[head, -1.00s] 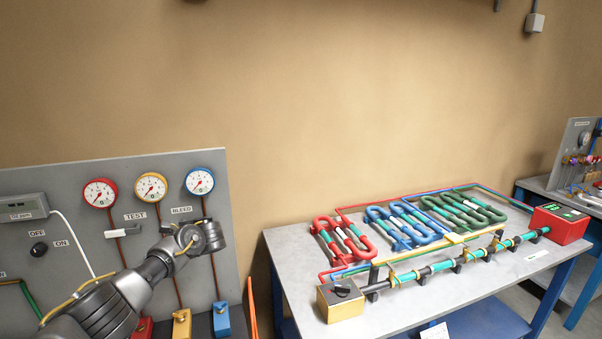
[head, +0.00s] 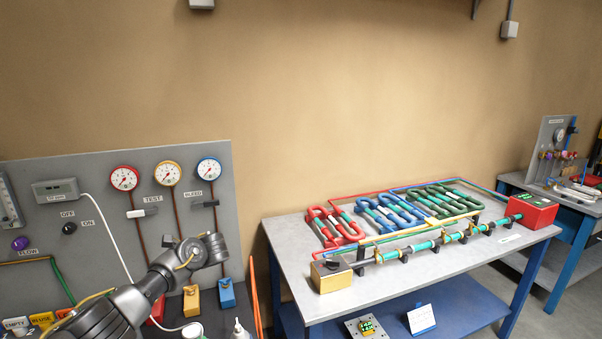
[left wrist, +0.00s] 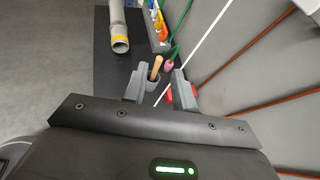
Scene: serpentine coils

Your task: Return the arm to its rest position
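My left arm (head: 150,283) comes in from the lower left of the head view, in front of the grey gauge panel (head: 100,176). Its gripper cannot be made out in that view. In the left wrist view my left gripper (left wrist: 161,88) shows two grey fingers held apart with a clear gap. Nothing is gripped between them. A wooden handle (left wrist: 155,67) and a pink tip (left wrist: 169,66) show beyond the fingers. My right arm and gripper are not in view.
The panel carries red, yellow and white-faced blue gauges and switches. A table (head: 420,276) with red, blue and green coils stands right of it. A grey pipe (left wrist: 118,28) lies on a dark surface in the wrist view. Bottles (head: 240,330) stand low near my arm.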

